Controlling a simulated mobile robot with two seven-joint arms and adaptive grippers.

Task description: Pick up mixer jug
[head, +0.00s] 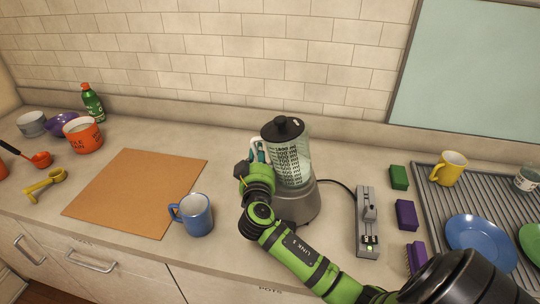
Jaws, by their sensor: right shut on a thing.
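The mixer jug (291,160) is clear, with dark measuring marks and a black lid (283,128). It stands about upright at the grey mixer base (299,206); its bottom meets the top of the base, and I cannot tell if there is a small gap. My right gripper (259,156) is at the left side of the jug, shut on its handle. The green arm comes in from the lower right and passes in front of the base. Most of the handle and the fingertips are hidden. My left gripper is not in view.
A blue mug (195,214) stands close to the left of the arm, beside a brown board (137,190). A grey power strip (367,222) and a green sponge (398,177) lie to the right, before a drying rack (425,200) with dishes. The tiled wall is behind.

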